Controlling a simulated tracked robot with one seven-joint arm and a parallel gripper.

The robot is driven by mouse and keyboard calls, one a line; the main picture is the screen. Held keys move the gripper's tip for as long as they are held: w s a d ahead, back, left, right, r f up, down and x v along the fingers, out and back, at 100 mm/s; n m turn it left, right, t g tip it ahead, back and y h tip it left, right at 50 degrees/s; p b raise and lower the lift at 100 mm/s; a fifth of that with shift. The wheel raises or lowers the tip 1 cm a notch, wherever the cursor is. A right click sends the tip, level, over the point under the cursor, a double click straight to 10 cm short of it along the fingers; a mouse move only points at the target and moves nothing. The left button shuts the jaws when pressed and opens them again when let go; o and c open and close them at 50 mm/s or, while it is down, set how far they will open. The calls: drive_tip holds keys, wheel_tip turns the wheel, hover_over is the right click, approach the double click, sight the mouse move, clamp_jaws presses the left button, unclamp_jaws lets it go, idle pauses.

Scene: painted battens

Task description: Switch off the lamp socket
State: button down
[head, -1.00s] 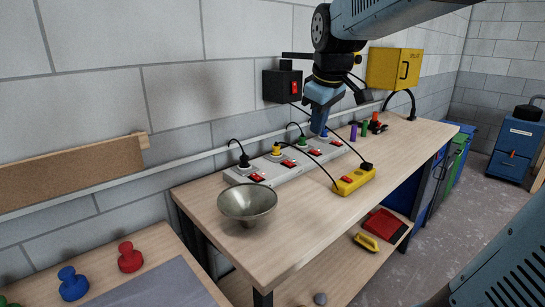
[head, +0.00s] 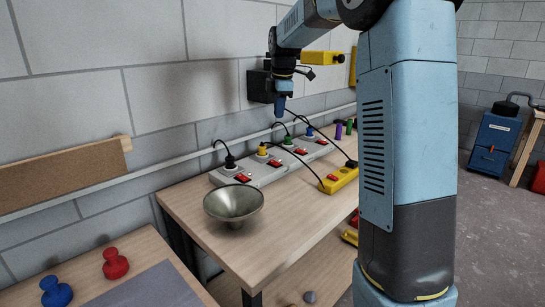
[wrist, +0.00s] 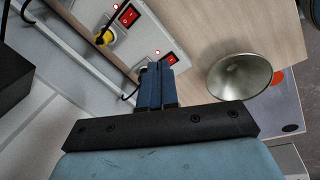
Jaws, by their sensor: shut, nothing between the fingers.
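A grey power strip (head: 222,178) lies along the wall on the bench. It holds black (head: 230,161), yellow (head: 262,149), green (head: 287,139) and blue (head: 310,131) plugs, with a red switch beside each. I cannot tell which plug is the lamp's. My gripper (head: 281,112) is shut and empty, pointing down above the strip. In the wrist view, its blue fingers (wrist: 156,68) appear over the strip's end, near one red switch (wrist: 168,58). They hide most of the black plug. The yellow plug (wrist: 104,37) and its switch (wrist: 126,16) show farther up. Switch positions are too small to read.
A metal bowl-shaped thing (head: 234,204) stands at the bench's front left. A yellow socket block (head: 341,180) with a red switch and black plug lies right of the strip. Cables run from the strip. A black box (head: 259,87) is on the wall. My arm hides the bench's right part.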

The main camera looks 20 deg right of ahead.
sight(272, 161)
drive_tip(key=w+d+f+n+g, duration=0.1)
drive_tip(key=w+d+f+n, duration=0.1)
drive_tip(key=w+f+n, duration=0.4)
drive_tip(key=w+f, duration=0.3)
drive_tip(key=w, duration=0.4)
drive_tip(key=shift+d, duration=0.35)
drive_tip(key=f, duration=0.4)
drive_tip(key=w+f, duration=0.1)
drive_tip(key=f, duration=0.4)
drive_tip(key=a+f, duration=0.1)
drive_tip(key=f, duration=0.4)
drive_tip(key=shift+w, duration=0.3)
